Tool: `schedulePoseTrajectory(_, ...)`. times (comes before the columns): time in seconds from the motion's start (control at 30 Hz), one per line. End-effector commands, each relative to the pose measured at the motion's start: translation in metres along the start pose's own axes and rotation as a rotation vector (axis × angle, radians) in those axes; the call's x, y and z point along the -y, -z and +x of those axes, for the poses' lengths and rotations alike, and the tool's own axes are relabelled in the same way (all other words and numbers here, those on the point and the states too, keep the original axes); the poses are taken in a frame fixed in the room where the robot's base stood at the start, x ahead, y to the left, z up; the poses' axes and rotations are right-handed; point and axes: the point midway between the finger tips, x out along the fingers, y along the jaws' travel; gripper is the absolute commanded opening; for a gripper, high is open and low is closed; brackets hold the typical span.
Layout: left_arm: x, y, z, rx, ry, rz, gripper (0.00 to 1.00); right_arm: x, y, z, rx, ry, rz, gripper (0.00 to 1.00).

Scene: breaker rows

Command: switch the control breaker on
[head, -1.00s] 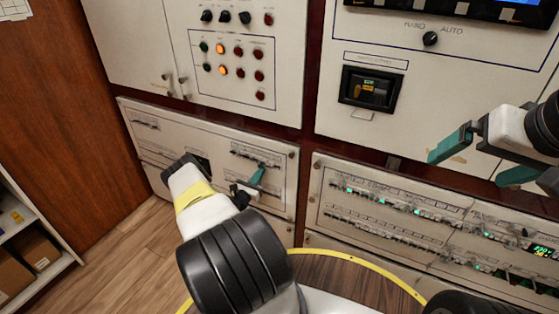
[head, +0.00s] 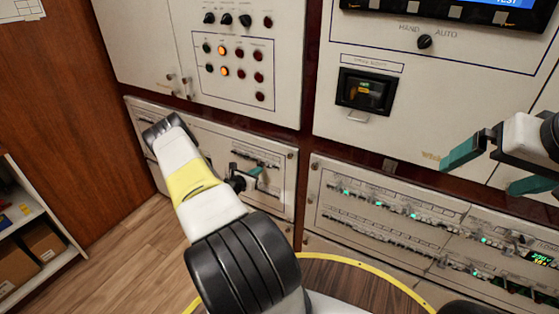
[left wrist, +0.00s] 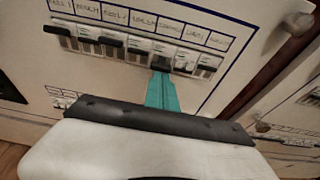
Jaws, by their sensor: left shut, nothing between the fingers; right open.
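In the left wrist view a row of breakers (left wrist: 125,44) runs across a pale panel, with a strip of printed labels above. The labels are blurred, so I cannot tell surely which breaker is the control one. My left gripper (left wrist: 162,72) is shut and empty, its teal fingertips at a breaker right of the row's middle. They hide part of that breaker, and I cannot tell whether they touch it. In the head view my left gripper (head: 256,171) is at the lower left panel (head: 278,200), partly behind my arm. My right gripper (head: 478,178) is open and empty at the right.
A lower right panel (head: 345,222) carries more breaker rows with green lights. Above are a panel with knobs and lamps (head: 235,60) and one with a dark inset window (head: 365,90). A shelf with boxes (head: 40,243) stands at the left. Wooden floor shows between.

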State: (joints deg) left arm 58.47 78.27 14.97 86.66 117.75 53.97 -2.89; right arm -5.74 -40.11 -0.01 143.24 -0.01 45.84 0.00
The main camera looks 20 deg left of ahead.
Motion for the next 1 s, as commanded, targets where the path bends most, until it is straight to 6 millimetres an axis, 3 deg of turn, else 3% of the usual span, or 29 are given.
schedulePoseTrajectory(0.33, 0.001, -0.018, -0.006, -0.311, 0.001, 0.004, 0.0, 0.0, 0.0, 0.0, 0.0, 0.0, 0.0, 1.0)
schedulePoseTrajectory(0.63, 0.0, -0.017, -0.006, -0.302, 0.0, 0.0, 0.0, 0.0, 0.0, 0.0, 0.0, 0.0, 0.0, 1.0)
schedulePoseTrajectory(1.0, 0.001, -0.031, -0.01, -0.301, 0.0, 0.0, 0.0, 0.0, 0.0, 0.0, 0.0, 0.0, 0.0, 1.0)
